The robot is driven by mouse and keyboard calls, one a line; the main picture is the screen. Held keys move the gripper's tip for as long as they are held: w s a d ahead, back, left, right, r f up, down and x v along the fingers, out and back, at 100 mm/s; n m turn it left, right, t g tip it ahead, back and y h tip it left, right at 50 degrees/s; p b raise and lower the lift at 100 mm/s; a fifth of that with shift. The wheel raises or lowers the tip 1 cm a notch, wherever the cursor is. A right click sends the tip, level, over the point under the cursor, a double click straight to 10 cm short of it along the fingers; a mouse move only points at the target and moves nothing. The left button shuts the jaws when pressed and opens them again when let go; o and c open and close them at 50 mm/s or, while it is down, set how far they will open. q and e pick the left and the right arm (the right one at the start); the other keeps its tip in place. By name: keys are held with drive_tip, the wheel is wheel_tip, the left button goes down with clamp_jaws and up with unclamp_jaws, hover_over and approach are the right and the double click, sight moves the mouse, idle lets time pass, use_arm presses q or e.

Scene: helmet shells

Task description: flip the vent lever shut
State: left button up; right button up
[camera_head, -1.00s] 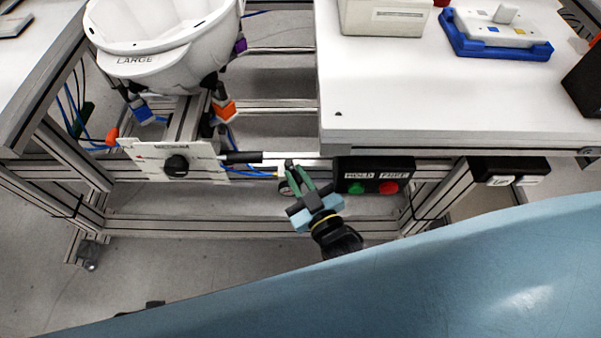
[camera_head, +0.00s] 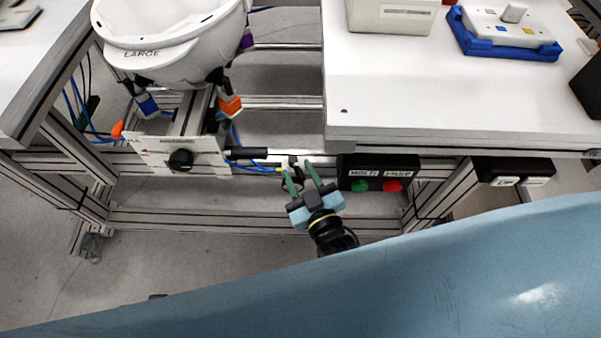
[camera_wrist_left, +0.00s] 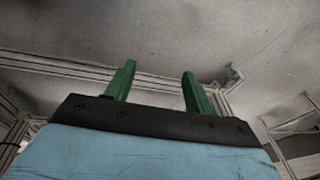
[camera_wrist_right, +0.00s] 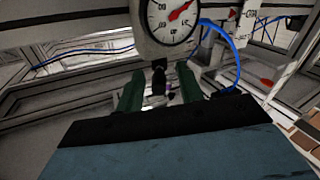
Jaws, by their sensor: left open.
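My right gripper (camera_head: 301,176) is in the middle of the head view, below the frame rail, with its green fingers spread apart. In the right wrist view, the fingers of this gripper (camera_wrist_right: 159,85) stand either side of a small dark stem (camera_wrist_right: 159,76) under a round gauge (camera_wrist_right: 172,16). I cannot tell whether the stem is the vent lever, or whether a finger touches it. A black handle (camera_head: 246,153) lies level to the left of the gripper. My left gripper (camera_wrist_left: 159,78) is open and empty in the left wrist view, facing bare floor and frame rails.
A white plate with a black knob (camera_head: 181,160) is at left, below the white helmet shell (camera_head: 168,45). A button box (camera_head: 377,173) with green and red buttons is close right of my right gripper. Blue hoses (camera_wrist_right: 238,60) run beside the gauge. The white tabletop (camera_head: 420,95) overhangs above.

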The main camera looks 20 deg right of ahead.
drive_tip(key=shift+s, duration=0.1)
drive_tip(key=shift+s, duration=0.3)
use_arm(q)
drive_tip(key=s+a+f+p, duration=0.1)
drive_tip(key=s+f+p, duration=0.1)
drive_tip(key=s+f, duration=0.2)
drive_tip(key=shift+s+a+f+p, duration=0.2)
drive_tip(key=shift+f+p, duration=0.1)
drive_tip(key=shift+f, duration=0.4)
use_arm(e)
drive_tip(key=s+d, duration=0.2)
drive_tip(key=s, duration=1)
drive_tip(key=shift+s, duration=0.25)
